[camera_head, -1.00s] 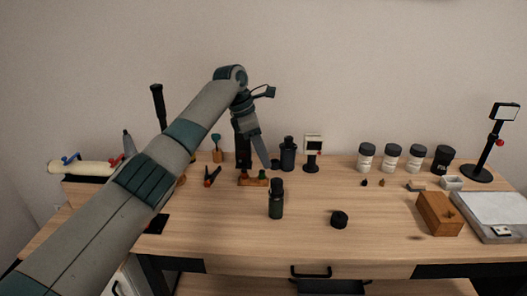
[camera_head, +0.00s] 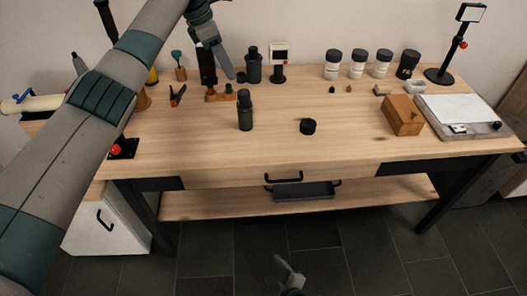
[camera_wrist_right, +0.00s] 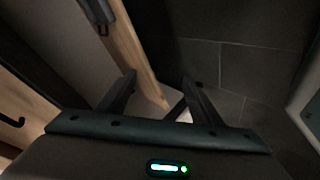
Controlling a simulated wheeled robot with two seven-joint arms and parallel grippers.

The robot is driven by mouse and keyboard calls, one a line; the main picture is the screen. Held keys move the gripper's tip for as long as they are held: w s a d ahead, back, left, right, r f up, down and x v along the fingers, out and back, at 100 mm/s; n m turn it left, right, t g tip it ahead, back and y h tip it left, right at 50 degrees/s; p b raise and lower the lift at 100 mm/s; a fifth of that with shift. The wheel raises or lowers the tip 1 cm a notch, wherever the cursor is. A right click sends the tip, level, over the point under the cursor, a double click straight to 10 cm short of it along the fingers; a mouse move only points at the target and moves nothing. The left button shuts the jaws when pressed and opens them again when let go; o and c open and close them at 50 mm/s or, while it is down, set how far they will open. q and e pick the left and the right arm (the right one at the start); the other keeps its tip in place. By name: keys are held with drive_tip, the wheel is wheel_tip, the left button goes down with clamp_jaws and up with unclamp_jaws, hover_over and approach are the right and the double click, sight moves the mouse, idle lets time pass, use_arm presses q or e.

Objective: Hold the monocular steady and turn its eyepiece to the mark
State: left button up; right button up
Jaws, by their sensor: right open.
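A dark green-black monocular-like cylinder (camera_head: 245,112) stands upright on the wooden table, left of centre, with a narrower top part. Any mark on it is too small to see. My left gripper (camera_head: 228,74) points down behind and to the left of it, apart from it, near a small wooden stand; its jaws cannot be made out. My right gripper (camera_head: 289,268) is low in front of the table, far from the cylinder. In the right wrist view the right gripper (camera_wrist_right: 158,88) is open and empty, with floor and a wooden edge beyond.
A black cap (camera_head: 308,127) lies right of the cylinder. Behind stand a dark bottle (camera_head: 254,66) and several jars (camera_head: 358,64). A wooden box (camera_head: 402,116) and a tray (camera_head: 465,111) are at the right. The front middle of the table (camera_head: 270,155) is clear.

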drive_tip(key=w+a+r+n+t+y, duration=0.1)
drive_tip(key=w+a+r+n+t, duration=0.1)
drive_tip(key=w+a+r+n, duration=0.55)
drive_tip(key=w+a+r+n+t+y, duration=0.15)
drive_tip(key=w+a+r+n, duration=0.35)
drive_tip(key=r+n, duration=0.5)
drive_tip(key=w+a+r+n+t+y, duration=0.15)
drive_tip(key=a+r+n, duration=0.25)
drive_tip(key=r+n, duration=0.5)
drive_tip(key=w+a+r+n+t+y, duration=0.15)
drive_tip(key=a+r+n, duration=0.35)
drive_tip(key=r, duration=0.8)
drive_tip(key=w+d+m+h, duration=0.1)
drive_tip(key=w+d+m, duration=0.1)
drive_tip(key=d, duration=0.4)
drive_tip(key=w+d+m+h, duration=0.1)
drive_tip(key=w+d+m, duration=0.1)
drive_tip(key=d, duration=0.4)
drive_tip(key=w+d+m+t+h, duration=0.1)
drive_tip(key=w+d+m+h, duration=0.1)
drive_tip(key=d, duration=0.4)
drive_tip(key=shift+w+d+f, duration=0.1)
drive_tip(key=shift+w+d, duration=0.1)
drive_tip(key=shift+d, duration=0.1)
drive_tip(key=shift+w+d+m, duration=0.1)
drive_tip(key=shift+d+m, duration=0.15)
drive_tip(key=shift+d, duration=0.25)
drive_tip(key=shift+w+a, duration=0.1)
drive_tip(key=shift+w, duration=0.05)
